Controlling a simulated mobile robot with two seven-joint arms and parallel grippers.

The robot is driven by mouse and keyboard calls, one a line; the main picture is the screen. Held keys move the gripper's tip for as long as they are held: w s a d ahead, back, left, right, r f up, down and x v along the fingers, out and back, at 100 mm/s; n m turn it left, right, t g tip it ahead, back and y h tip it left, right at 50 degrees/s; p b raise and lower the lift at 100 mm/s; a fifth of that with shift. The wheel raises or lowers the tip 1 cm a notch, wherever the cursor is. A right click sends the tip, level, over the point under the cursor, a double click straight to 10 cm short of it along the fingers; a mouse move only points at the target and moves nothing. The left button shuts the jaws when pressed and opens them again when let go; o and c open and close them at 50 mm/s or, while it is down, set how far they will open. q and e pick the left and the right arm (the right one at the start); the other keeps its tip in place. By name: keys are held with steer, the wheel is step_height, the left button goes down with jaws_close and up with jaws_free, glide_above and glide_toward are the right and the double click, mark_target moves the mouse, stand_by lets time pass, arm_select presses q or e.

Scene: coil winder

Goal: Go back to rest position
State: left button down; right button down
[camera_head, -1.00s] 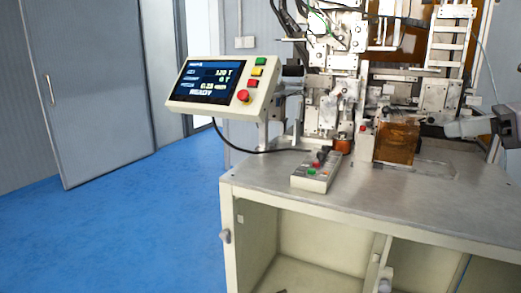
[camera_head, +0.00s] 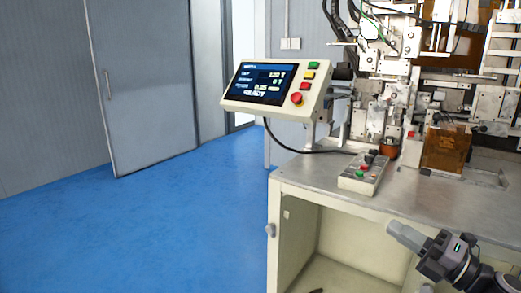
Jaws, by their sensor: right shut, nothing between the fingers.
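My right gripper (camera_head: 405,236) shows at the lower right of the head view, in front of the cabinet's front edge. It is shut and empty, pointing up and to the left. It is apart from the coil winder (camera_head: 400,110), which stands on the bench at the right. The winder's control panel (camera_head: 277,86) has a lit screen reading READY and coloured buttons with a red knob. My left gripper is out of view.
The metal benchtop (camera_head: 330,178) carries a small button box (camera_head: 363,174) and an amber plate (camera_head: 446,149). The cabinet below has an open front. Blue floor (camera_head: 160,225) at the left is free. A grey door (camera_head: 145,85) stands behind.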

steer(key=s+a+f+m+t+h, duration=0.1)
steer(key=s+a+f+m+h, duration=0.3)
steer(key=f+m, duration=0.5)
steer(key=s+a+f+m+h, duration=0.1)
steer(key=s+f+m+h, duration=0.35)
steer(key=f+m, duration=0.45)
steer(key=s+a+f+m+g+h, duration=0.1)
steer(key=s+a+f+m+g, duration=0.2)
steer(key=s+f, duration=0.3)
steer(key=s+a+f+m+g+h+p, duration=0.1)
steer(key=s+a+f+m+g, duration=0.2)
steer(key=s, duration=0.5)
step_height(320, 180, down, 3)
steer(key=a+m, duration=0.1)
steer(key=m, duration=0.2)
steer(key=shift+r, duration=0.15)
